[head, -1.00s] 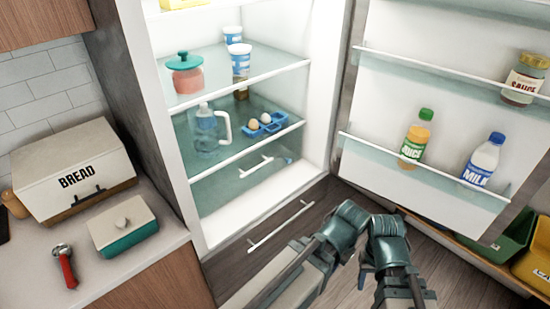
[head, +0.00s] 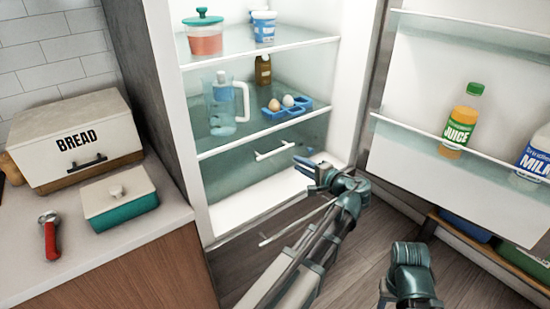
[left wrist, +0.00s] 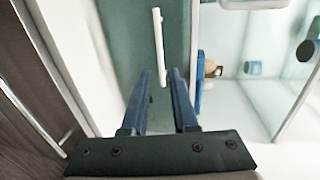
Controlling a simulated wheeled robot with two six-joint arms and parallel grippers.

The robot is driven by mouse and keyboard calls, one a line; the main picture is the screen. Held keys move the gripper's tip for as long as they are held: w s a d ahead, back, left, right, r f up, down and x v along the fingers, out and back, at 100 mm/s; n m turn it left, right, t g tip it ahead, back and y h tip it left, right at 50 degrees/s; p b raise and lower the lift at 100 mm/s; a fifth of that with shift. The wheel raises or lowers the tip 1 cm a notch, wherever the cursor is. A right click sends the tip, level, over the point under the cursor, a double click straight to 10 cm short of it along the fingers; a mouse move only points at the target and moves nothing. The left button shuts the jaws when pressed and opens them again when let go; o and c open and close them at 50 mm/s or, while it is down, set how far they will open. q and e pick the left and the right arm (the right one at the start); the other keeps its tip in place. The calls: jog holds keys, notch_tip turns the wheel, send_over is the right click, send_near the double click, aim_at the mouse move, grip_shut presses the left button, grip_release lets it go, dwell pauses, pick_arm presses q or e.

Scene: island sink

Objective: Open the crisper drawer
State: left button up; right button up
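The crisper drawer (head: 232,172) has a greenish translucent front at the bottom of the open fridge and looks shut.
The shelf above the drawer holds a pitcher (head: 222,105), a brown bottle (head: 263,69) and a blue egg tray (head: 287,107). The open fridge door (head: 440,179) stands at the right with juice and milk. A counter (head: 105,243) is at the left.

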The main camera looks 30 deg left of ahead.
aim_at(275, 152)
pick_arm(q)
jog(key=b+x, duration=0.2)
jog(key=x, duration=1.1)
jog(key=shift+a+f+b, duration=0.15)
jog(key=shift+a+b, duration=0.15)
jog(key=shift+a, duration=0.05)
grip_shut()
dwell(0.9)
